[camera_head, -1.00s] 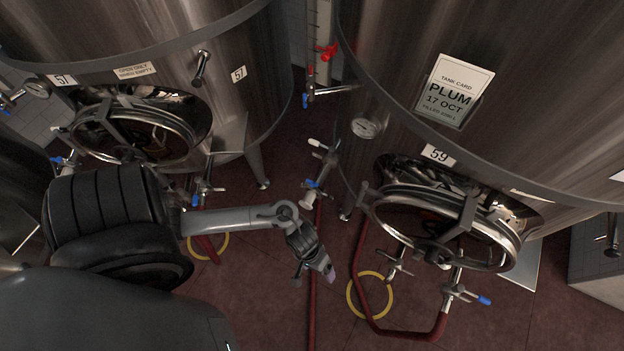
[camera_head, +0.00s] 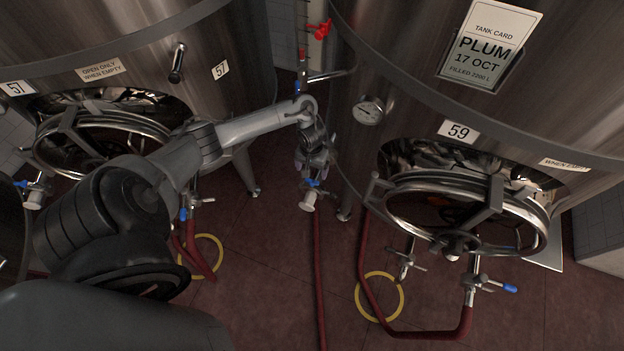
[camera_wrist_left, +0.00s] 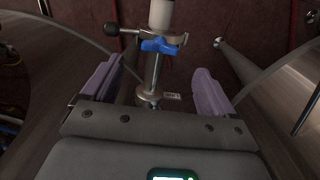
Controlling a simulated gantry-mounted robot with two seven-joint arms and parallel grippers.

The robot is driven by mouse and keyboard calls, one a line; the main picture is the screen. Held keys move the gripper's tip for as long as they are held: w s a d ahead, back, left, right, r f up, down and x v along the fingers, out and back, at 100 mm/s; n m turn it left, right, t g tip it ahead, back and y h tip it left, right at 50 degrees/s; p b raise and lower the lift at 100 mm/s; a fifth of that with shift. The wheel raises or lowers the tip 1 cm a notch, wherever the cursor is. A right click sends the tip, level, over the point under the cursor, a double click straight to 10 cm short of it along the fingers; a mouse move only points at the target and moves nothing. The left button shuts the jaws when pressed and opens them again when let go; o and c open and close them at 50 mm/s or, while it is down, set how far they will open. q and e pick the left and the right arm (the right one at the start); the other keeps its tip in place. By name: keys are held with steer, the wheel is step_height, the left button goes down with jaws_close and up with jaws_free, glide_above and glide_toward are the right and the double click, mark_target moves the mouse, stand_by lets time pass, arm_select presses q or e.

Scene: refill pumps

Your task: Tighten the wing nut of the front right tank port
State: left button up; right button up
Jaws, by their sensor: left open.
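My left gripper (camera_head: 314,162) is beside the left side of tank 59 (camera_head: 400,75), over a slim steel port fitting. In the left wrist view its two purple fingers (camera_wrist_left: 155,88) stand apart and empty, with the steel fitting (camera_wrist_left: 155,72) between them. On the fitting sit a blue two-lobed handle (camera_wrist_left: 160,46), which also shows in the head view (camera_head: 312,183), and a clamp with a black knob (camera_wrist_left: 112,30). A white end (camera_wrist_left: 162,12) lies beyond. I cannot tell which part is the wing nut. The hand hides part of the fitting in the head view.
Tank 59's round hatch (camera_head: 465,212) and lower valve with a blue handle (camera_head: 510,288) are to the right. A gauge (camera_head: 368,110) is on the tank wall. A red hose (camera_head: 319,270) runs along the floor. Tank 57 (camera_head: 130,35) stands left.

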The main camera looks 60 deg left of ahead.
mark_target(312, 180)
arm_select(q)
step_height(312, 180, down, 7)
steer(key=shift+r+b, duration=0.2)
steer(key=shift+b, duration=0.6)
steer(key=c, duration=1.1)
steer(key=shift+o, duration=0.2)
